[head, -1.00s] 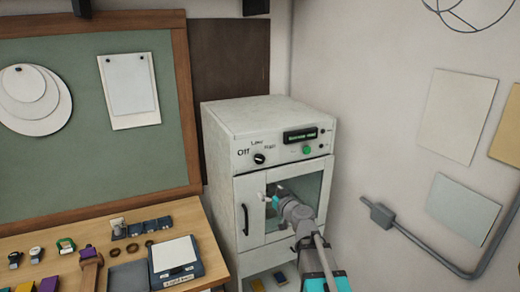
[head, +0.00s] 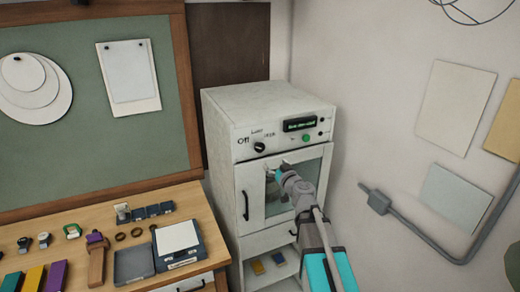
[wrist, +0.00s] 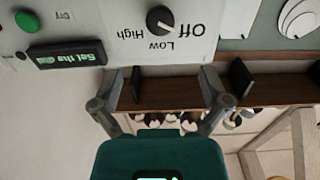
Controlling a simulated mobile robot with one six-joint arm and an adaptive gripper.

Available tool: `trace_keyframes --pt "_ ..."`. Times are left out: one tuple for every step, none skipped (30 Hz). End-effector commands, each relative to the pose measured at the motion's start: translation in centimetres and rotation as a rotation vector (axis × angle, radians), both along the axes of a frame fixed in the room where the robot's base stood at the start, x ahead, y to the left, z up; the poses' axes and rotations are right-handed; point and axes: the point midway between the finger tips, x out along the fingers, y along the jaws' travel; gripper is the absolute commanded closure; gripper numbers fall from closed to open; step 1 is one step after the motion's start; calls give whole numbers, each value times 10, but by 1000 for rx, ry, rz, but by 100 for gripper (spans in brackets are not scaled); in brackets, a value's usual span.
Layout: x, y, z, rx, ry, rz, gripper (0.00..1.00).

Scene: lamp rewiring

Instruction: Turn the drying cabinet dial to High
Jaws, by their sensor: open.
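The drying cabinet (head: 219,136) is a white box with a control panel on its upper front. Its black dial (head: 260,147) sits below the labels Off, Low and High. In the wrist view, which is upside down, the dial (wrist: 160,19) shows at the top with the labels beneath it. Its white mark seems to point toward the Off side, but it is small. My gripper (wrist: 172,85) is open and empty, its fingers spread apart and clear of the dial. In the head view my gripper (head: 275,173) is in front of the cabinet door, below and right of the dial.
A lit green display (head: 299,124) and a green button (head: 306,137) are right of the dial. The glass door (head: 302,190) has a dark vertical handle (head: 245,205). A conduit (head: 425,245) runs along the right wall.

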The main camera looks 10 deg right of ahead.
Motion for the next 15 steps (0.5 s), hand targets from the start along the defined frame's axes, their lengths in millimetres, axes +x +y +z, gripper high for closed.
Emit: trace_keyframes --pt "5 1 0 0 0 0 4" --pt "8 2 0 0 0 0 4" --pt "11 2 0 0 0 0 4" --pt "15 3 0 0 0 0 4" --pt "18 4 0 0 0 0 4" --pt "23 5 0 0 0 0 4" --pt "27 6 0 0 0 0 4" --pt "31 7 0 0 0 0 4" --pt "37 8 0 0 0 0 4" --pt "41 10 0 0 0 0 4" --pt "46 11 0 0 0 1 4" --pt "52 13 0 0 0 1 4" --pt "56 14 0 0 0 1 4" --pt "61 16 0 0 0 1 4" --pt "67 17 0 0 0 1 4"
